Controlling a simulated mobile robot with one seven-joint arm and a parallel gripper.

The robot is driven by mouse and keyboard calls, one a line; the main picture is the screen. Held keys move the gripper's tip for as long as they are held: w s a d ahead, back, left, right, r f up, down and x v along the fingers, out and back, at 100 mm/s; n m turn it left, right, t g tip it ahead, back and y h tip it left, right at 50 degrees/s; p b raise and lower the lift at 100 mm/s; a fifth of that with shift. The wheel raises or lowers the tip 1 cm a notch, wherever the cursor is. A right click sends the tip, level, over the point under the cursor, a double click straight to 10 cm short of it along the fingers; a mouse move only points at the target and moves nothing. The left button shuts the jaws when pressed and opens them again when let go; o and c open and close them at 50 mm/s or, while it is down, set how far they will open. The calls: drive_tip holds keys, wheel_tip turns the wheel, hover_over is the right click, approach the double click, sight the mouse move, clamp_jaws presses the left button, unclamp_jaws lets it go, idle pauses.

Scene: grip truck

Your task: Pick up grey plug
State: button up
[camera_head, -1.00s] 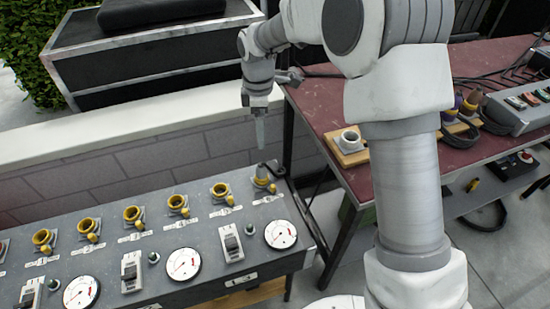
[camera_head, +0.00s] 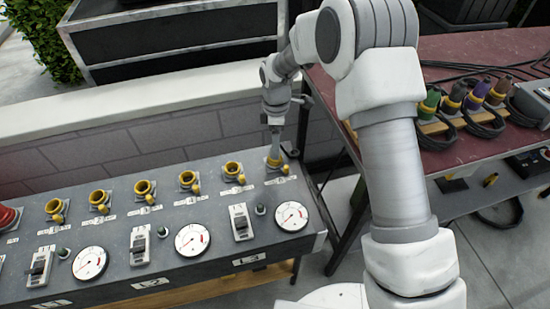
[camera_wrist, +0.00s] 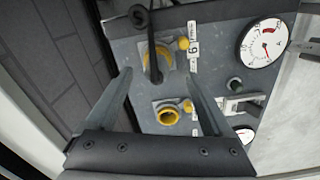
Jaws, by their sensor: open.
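The grey plug (camera_wrist: 152,52) sits in the yellow-ringed socket labelled 6 on the grey panel, with a dark cable rising from it, in the wrist view. In the head view, the end socket with the plug (camera_head: 275,162) is mostly hidden by my gripper (camera_head: 275,148). My gripper is open; in the wrist view its two fingers (camera_wrist: 158,74) point towards the plug, one on either side in the picture. I cannot tell whether either finger touches it.
An empty yellow socket (camera_wrist: 170,115) lies close beside the plug. The panel (camera_head: 215,205) also carries dials and switches. A low white-topped wall (camera_head: 150,105) runs behind it. A red table (camera_head: 450,55) at right holds several coloured plugs (camera_head: 477,95) with cables.

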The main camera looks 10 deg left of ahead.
wheel_tip(320, 180, down, 5)
drive_tip(key=shift+w+a+f+b, duration=0.1)
drive_tip(key=shift+w+b, duration=0.05)
drive_tip(key=shift+b, duration=0.5)
clamp_jaws()
